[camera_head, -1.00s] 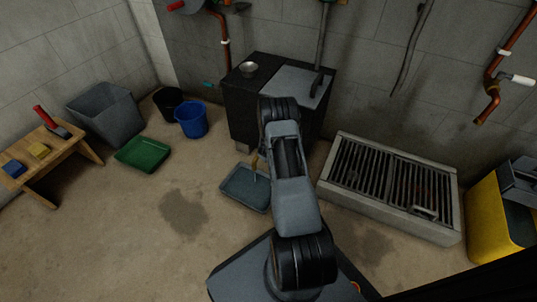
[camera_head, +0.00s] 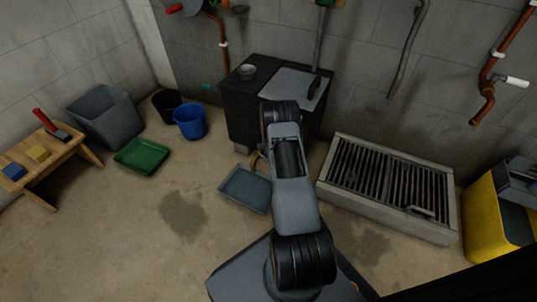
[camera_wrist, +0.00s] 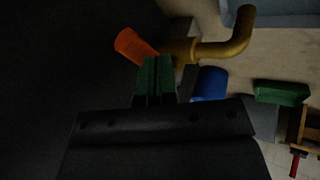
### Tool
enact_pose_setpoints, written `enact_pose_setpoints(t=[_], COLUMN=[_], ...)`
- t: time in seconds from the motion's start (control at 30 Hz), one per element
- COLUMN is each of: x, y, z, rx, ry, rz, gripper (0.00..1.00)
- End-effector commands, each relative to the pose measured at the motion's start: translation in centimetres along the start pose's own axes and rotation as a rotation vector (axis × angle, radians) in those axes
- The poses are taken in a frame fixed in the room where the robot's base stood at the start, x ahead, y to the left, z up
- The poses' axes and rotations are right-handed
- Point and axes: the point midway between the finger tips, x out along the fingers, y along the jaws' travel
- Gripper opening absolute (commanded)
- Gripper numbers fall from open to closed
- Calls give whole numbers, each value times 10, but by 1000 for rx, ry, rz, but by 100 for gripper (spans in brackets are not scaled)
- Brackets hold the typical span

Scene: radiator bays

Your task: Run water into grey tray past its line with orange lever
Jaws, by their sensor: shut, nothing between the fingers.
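The grey tray (camera_head: 236,199) lies on the floor left of my arm, under the brass tap (camera_head: 256,158); its inside looks filled with a bluish, speckled surface, probably water. Its line cannot be made out. In the wrist view the brass tap (camera_wrist: 226,48) curves to the upper right, and the orange lever (camera_wrist: 133,45) sticks out to its left. Part of the grey tray (camera_wrist: 290,18) shows at the top right. My gripper (camera_wrist: 155,75) is shut and empty, its green fingertips close to the lever; contact cannot be told. No stream shows at the spout now.
A dark cabinet (camera_head: 240,110) stands behind my arm. A grated floor basin (camera_head: 342,203) is on the right, with a yellow bin (camera_head: 487,225) beyond. A blue bucket (camera_head: 190,123) and green tray (camera_head: 142,156) stand left. The floor at front left is clear.

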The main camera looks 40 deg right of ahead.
Motion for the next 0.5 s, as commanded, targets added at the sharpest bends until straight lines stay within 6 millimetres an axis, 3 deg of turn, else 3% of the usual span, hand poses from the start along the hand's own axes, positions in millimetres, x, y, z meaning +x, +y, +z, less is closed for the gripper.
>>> enact_pose_setpoints(t=[0.17, 0.5], x=[-24, -89], y=[-20, -13], z=[-1, 5], rx=[-2, 1], ry=[-2, -1], rz=[-2, 0], gripper=[0, 0])
